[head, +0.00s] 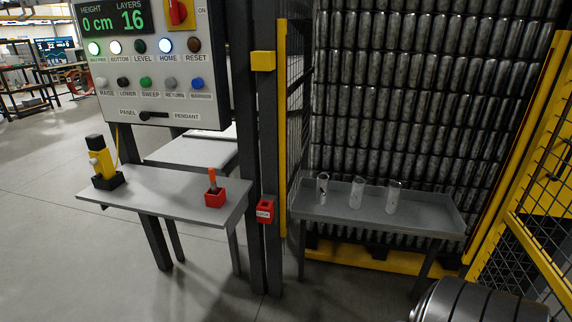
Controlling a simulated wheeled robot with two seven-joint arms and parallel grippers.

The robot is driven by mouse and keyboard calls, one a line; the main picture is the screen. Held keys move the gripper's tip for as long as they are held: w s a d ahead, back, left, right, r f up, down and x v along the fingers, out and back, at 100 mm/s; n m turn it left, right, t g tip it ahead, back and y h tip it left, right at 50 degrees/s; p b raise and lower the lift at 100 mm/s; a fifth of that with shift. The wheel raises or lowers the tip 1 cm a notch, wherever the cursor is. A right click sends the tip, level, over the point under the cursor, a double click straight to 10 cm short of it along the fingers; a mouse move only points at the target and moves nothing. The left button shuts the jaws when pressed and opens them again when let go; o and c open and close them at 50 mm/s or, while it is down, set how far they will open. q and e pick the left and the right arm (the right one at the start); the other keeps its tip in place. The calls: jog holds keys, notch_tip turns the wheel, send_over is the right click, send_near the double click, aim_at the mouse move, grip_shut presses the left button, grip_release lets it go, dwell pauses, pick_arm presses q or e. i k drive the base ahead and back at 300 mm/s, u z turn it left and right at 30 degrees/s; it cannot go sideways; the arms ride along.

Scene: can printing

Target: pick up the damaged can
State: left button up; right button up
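Three loose silver cans stand upright on a grey tray table (425,220) in front of the tall can stack. The left can (322,189) shows dark patches on its side, unlike the other two. The middle can (357,193) and the right can (393,197) look plainer. At this size I cannot tell for sure which one is damaged.
A tall stack of cans (420,90) rises behind the tray, with yellow mesh guards (540,190) at the right. A control panel (155,60) stands left. A side table (165,195) holds a yellow device (101,160) and a red holder (215,198).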

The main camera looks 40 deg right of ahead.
aim_at(356, 191)
jog(key=i, duration=1.7)
jog(key=z, duration=3.7)
jog(key=i, duration=0.5)
jog(key=z, duration=0.05)
